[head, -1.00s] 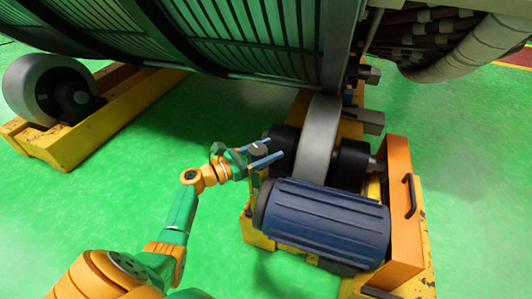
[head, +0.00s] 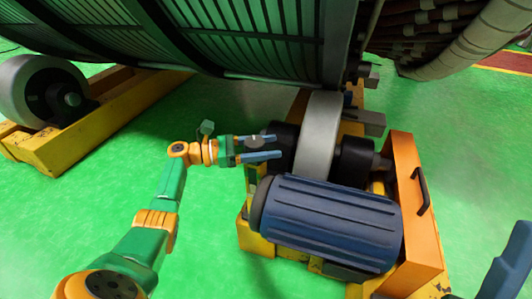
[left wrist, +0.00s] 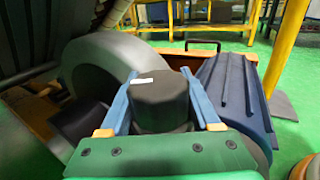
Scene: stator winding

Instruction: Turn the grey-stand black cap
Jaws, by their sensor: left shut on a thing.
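The black cap (left wrist: 158,98) is a dark round end on the roller beside the grey wheel (head: 320,135); it also shows in the head view (head: 285,147). My left gripper (head: 278,145) reaches it from the left, with one blue finger on each side. In the left wrist view my left gripper (left wrist: 157,88) is shut on the cap, which shows a small white mark on top. The far side of the cap is hidden. A blue ridged piece (head: 512,262) at the lower right edge may be part of my right gripper; its jaws cannot be made out.
A blue ribbed motor (head: 330,222) lies just in front of the wheel. An orange panel with a black handle (head: 421,192) stands at the right. The large stator drum (head: 240,35) hangs above. Another yellow stand (head: 120,110) is at the left. Green floor is free between the stands.

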